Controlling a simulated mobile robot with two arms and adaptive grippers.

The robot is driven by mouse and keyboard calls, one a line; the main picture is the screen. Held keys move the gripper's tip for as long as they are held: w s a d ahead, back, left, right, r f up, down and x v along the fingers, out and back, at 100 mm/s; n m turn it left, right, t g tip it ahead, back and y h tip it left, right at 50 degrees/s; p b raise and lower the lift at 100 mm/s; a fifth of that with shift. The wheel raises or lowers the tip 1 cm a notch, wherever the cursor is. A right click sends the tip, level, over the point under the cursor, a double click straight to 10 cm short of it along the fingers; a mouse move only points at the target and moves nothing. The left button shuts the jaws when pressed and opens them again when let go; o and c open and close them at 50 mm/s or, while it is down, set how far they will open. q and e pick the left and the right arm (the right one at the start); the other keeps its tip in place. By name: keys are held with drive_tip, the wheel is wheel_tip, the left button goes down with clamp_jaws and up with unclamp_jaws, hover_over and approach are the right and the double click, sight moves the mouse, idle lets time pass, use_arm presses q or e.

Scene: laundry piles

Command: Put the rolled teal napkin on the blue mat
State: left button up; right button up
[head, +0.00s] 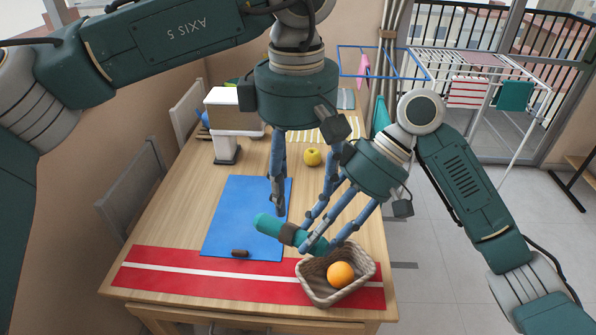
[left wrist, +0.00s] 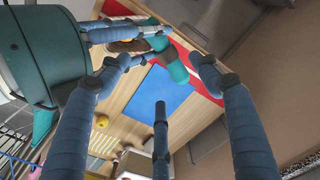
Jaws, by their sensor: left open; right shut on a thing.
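The rolled teal napkin (head: 267,223) is a thick cylinder with a dark brown band. My right gripper (head: 312,238) is shut on it near the band, and its free end points left over the right part of the blue mat (head: 232,212). It looks raised, but I cannot tell by how much. In the left wrist view the napkin (left wrist: 172,65) shows beside the mat (left wrist: 145,95), with my right gripper's blue fingers at its left. My left gripper (head: 279,203) is open and empty above the mat's right side.
A wicker basket (head: 309,287) holding an orange (head: 341,275) stands on the red runner (head: 200,277), close to my right gripper. A small dark brown item (head: 240,253) lies at the mat's front edge. A yellow apple (head: 312,156) and a white machine (head: 226,145) stand farther back.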

use_arm(q)
wheel_tip(320, 180, down, 10)
drive_tip(key=shift+f, duration=0.1)
idle(0.4)
drive_tip(key=c, duration=1.3)
drive_tip(key=shift+c, duration=1.1)
use_arm(e)
drive_tip(key=o, duration=1.3)
drive_tip(key=shift+o, duration=0.2)
